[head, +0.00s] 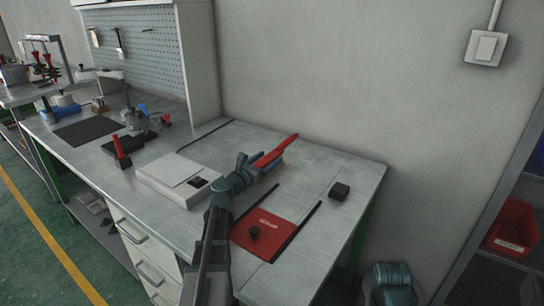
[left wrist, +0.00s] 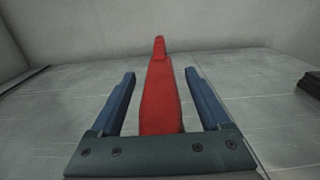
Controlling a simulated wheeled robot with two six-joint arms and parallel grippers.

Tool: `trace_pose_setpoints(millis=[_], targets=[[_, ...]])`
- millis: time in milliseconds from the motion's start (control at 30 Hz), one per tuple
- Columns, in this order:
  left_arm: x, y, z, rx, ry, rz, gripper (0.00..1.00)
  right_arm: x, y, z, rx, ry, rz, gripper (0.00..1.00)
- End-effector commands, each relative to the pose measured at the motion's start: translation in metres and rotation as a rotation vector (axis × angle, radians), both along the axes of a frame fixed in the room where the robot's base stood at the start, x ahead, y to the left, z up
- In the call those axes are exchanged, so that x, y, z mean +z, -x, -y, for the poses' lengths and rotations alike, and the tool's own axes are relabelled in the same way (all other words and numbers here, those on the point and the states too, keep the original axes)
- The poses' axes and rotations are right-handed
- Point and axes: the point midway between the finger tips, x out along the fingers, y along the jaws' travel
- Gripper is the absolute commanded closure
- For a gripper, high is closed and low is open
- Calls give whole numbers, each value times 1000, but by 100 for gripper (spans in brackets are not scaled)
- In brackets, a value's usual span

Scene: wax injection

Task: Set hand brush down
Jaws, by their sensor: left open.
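The hand brush (head: 277,150) shows as a long red piece near the back of the grey workbench. In the left wrist view the red brush (left wrist: 160,100) lies lengthwise between my two blue fingers, with visible gaps on both sides. My left gripper (head: 267,162) is open around the brush. The brush's far end points away from the gripper, toward the wall. It looks to be at or just above the bench top; I cannot tell whether it touches. Its bristles are not visible. My right gripper is in neither view.
A red plate (head: 283,228) with a dark knob (head: 255,232) lies near the bench front. A black block (head: 339,191) sits to the right, a white box (head: 168,180) to the left. Tools stand farther left below a pegboard (head: 150,50). The bench's right part is mostly clear.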

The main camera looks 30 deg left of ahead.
Motion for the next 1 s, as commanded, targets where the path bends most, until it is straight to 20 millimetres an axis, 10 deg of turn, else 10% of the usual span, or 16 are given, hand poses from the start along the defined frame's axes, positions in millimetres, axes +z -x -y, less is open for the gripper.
trace_pose_setpoints(millis=[467,1000], targets=[[0,0,0,0,0,0,100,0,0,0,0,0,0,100],[3,0,0,-1,0,0,100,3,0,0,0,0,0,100]])
